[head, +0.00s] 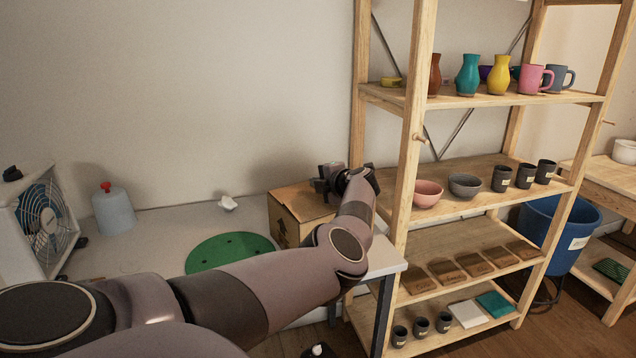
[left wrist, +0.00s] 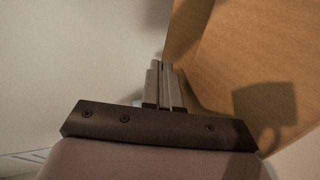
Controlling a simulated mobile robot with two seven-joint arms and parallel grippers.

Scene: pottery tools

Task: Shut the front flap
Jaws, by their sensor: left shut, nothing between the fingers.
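A cardboard box (head: 284,222) stands on the grey table against the wall, left of the shelf. Its tan upper face (head: 300,201) shows in part; my arm and gripper hide its right side. I cannot make out which panel is the front flap or how far it stands open. My left gripper (head: 321,184) is over the back right part of the box. In the left wrist view its fingers (left wrist: 165,84) are shut and empty, beside a brown cardboard panel (left wrist: 245,55). I cannot tell whether they touch it.
The wooden shelf (head: 416,125) with pottery stands close on the right of my forearm. The table's left half has free room.

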